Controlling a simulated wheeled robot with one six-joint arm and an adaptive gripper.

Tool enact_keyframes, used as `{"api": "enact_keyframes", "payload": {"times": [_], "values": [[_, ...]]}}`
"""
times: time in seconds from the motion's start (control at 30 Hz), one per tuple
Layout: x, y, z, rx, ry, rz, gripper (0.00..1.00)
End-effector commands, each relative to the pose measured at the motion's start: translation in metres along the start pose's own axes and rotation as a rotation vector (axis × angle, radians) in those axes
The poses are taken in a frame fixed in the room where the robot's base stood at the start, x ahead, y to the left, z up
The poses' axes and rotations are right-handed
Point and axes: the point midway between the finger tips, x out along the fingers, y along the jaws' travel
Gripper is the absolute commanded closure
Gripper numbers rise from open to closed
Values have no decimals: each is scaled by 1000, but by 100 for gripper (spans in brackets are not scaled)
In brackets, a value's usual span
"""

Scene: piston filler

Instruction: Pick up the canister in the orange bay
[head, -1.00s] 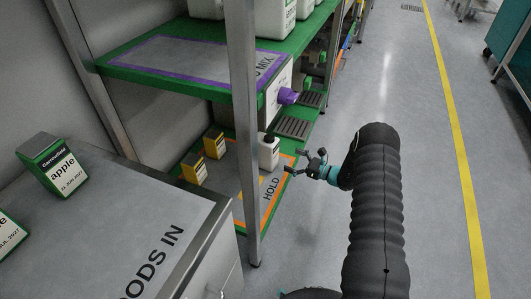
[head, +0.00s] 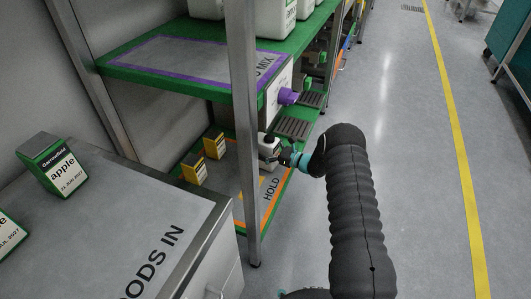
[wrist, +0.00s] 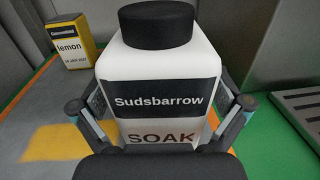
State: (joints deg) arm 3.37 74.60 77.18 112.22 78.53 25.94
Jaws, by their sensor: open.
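The canister is a white bottle with a black cap (wrist: 158,62) and a label reading "Sudsbarrow SOAK". In the head view the canister (head: 268,144) stands upright on the lower shelf, inside the orange-outlined bay (head: 270,209) marked "HOLD". My gripper (head: 279,155) is at the canister from the aisle side. In the wrist view my gripper (wrist: 160,118) is open, with one finger on each side of the canister's lower body. Whether the fingers touch it cannot be told. The canister's base is hidden by my gripper.
Yellow boxes (head: 194,169) stand in the bay left of the canister; one, labelled "lemon" (wrist: 72,42), shows in the wrist view. A metal post (head: 243,120) and the green upper shelf (head: 120,72) frame the bay. A grey grille (head: 293,128) lies beyond. The aisle floor (head: 420,180) is clear.

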Motion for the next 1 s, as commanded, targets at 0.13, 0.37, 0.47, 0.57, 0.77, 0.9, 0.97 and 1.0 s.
{"api": "enact_keyframes", "payload": {"times": [0.13,0.37,0.47,0.57,0.77,0.9,0.97,1.0], "values": [[4,0,0,0,0,-1,0],[3,0,0,0,0,0,32],[3,0,0,0,0,0,57],[3,0,0,0,0,0,82],[4,-1,2,-2,-4,0,98],[4,-1,3,-2,-3,0,98],[4,-1,5,-3,-4,0,98],[4,-1,7,-3,-4,0,98]]}}
